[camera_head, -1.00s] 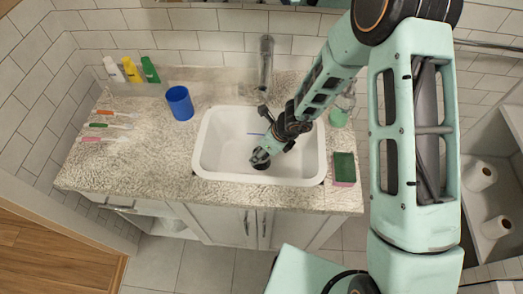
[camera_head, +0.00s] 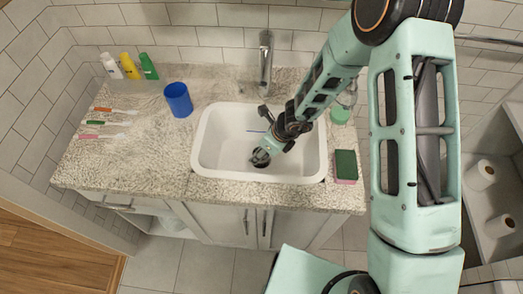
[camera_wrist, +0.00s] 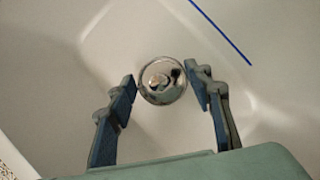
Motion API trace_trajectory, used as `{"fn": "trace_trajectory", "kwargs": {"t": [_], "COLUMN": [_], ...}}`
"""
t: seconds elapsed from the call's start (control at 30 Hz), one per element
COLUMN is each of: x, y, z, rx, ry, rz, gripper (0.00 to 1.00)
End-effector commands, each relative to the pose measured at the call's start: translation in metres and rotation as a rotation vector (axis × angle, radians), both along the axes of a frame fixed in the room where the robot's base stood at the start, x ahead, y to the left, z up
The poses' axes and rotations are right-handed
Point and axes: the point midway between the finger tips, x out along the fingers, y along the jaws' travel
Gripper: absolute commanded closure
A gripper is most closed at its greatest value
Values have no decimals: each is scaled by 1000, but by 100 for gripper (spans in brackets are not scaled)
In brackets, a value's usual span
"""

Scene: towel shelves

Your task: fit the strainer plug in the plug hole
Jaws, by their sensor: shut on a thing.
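The strainer plug (camera_wrist: 162,92) is a round, shiny metal disc with a small knob in its middle. In the wrist view it sits between the fingertips of my gripper (camera_wrist: 160,77), which is shut on it. In the head view my gripper (camera_head: 261,157) is low in the white sink (camera_head: 209,145), towards the front of the basin floor. The plug hole cannot be made out; the plug and fingers cover that part of the floor. I cannot tell whether the plug touches the floor or is seated.
A thin blue stick (camera_wrist: 222,32) lies on the sink floor beyond the plug. The tap (camera_head: 265,62) stands behind the basin. A blue cup (camera_head: 179,100) is on the counter at the left, and a green-and-pink sponge (camera_head: 345,166) is right of the sink.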

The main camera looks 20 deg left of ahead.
Motion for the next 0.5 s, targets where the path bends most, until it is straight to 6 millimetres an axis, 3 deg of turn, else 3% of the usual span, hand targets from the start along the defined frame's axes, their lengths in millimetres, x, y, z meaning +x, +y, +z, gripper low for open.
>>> {"fn": "trace_trajectory", "kwargs": {"t": [0.5], "x": [0], "y": [0], "z": [-13], "rx": [0], "ry": [0], "rz": [1], "gripper": [77]}}
